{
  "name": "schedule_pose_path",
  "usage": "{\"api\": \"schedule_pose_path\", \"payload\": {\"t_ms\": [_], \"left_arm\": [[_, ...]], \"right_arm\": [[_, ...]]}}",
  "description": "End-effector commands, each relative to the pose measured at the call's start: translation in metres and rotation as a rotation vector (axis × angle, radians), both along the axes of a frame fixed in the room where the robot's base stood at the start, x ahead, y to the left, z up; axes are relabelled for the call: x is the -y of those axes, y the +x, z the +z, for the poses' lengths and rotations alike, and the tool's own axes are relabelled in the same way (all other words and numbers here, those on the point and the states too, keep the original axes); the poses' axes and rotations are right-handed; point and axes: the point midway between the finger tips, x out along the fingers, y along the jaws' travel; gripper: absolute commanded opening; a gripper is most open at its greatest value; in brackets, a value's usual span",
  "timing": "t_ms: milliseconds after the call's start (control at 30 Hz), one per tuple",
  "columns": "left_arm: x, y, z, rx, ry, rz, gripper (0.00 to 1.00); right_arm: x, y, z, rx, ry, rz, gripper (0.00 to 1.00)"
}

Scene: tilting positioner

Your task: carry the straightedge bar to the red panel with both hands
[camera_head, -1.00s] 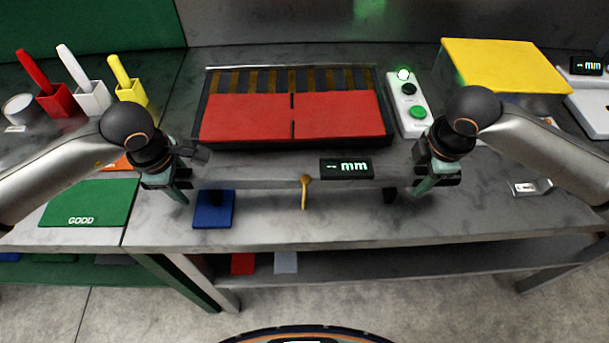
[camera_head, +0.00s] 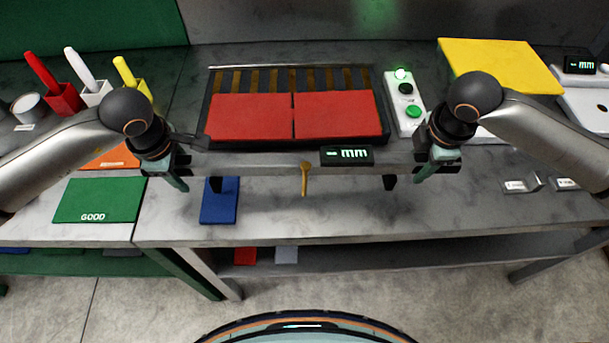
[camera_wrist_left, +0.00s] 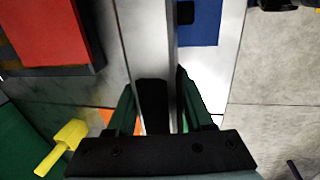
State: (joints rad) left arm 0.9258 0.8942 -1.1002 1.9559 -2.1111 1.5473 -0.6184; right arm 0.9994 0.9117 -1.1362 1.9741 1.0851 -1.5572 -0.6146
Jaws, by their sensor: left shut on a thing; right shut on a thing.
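The straightedge bar (camera_head: 260,165) is a long grey bar with a dark "mm" display (camera_head: 347,155) and a brass-coloured piece hanging at its middle. My left gripper (camera_head: 170,172) is shut on its left end and my right gripper (camera_head: 435,165) on its right end. The bar looks roughly level, in front of the red panel (camera_head: 250,118), whose two halves lie in a dark frame. In the left wrist view the bar (camera_wrist_left: 172,60) runs up between my left fingers (camera_wrist_left: 155,108), with the red panel (camera_wrist_left: 45,30) at upper left.
A white box with green buttons (camera_head: 407,110) stands right of the panel. A blue pad (camera_head: 219,203) lies below the bar's left part, and a green "GOOD" mat (camera_head: 100,198) further left. Pen holders (camera_head: 95,95) stand at the back left. A yellow plate (camera_head: 500,65) is at the back right.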

Motion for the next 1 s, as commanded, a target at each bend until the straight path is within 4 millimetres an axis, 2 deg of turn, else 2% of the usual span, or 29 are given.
{"api": "schedule_pose_path", "payload": {"t_ms": [567, 1000], "left_arm": [[0.0, 0.004, 0.01, 0.01, -0.001, 0.001, 0.0], [0.0, 0.015, 0.051, 0.011, -0.002, 0.0, 0.0]], "right_arm": [[0.0, 0.004, 0.01, 0.012, 0.001, -0.001, 0.0], [0.0, 0.015, 0.051, 0.013, 0.002, -0.001, 0.0]]}}
